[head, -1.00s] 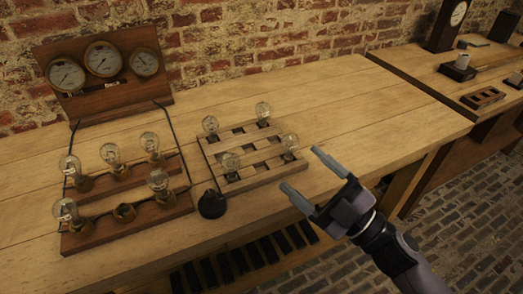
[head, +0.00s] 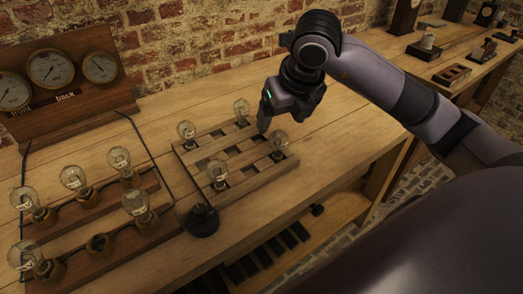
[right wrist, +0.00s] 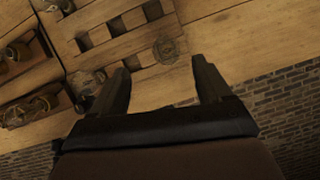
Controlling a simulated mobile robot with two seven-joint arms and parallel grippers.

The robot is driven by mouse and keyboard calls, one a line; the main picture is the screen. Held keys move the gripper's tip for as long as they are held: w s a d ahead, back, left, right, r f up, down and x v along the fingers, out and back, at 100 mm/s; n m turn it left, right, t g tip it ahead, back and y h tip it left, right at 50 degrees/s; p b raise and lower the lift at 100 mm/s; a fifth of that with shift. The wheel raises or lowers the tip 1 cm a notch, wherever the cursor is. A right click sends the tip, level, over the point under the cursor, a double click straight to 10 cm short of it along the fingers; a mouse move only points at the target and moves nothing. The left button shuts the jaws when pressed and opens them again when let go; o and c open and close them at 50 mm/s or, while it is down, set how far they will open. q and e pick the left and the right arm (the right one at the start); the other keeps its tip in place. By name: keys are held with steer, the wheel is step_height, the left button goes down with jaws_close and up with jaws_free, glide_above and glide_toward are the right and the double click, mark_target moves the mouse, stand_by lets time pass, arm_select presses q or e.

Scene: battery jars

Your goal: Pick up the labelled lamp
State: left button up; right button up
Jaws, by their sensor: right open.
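A slatted wooden rack (head: 250,172) on the bench holds clear glass lamps: a back-left lamp (head: 186,131), a back-right lamp (head: 241,108), a front-left lamp (head: 218,171) and a front-right lamp (head: 279,142). I cannot make out which of these carries a label. My right gripper (head: 264,122) is open and empty, pointing down over the rack's right end, near the front-right lamp. In the right wrist view the fingers (right wrist: 160,66) point toward a lamp (right wrist: 166,49), apparently the front-right one, just beyond the gap between them. My left gripper is not in view.
A two-step socket board (head: 75,215) at left holds several lamps, some with pale marks, and one empty socket (head: 98,244). A black round object (head: 202,220) sits before the rack. A gauge panel (head: 75,75) stands behind.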

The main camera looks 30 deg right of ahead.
mark_target(279, 131)
steer(key=x, duration=0.4)
steer(key=d+x, duration=0.1)
steer(key=x, duration=0.2)
steer(key=shift+w+p, duration=0.1)
steer(key=shift+p, duration=0.2)
steer(key=shift+r, duration=0.1)
steer(key=c, duration=1.3)
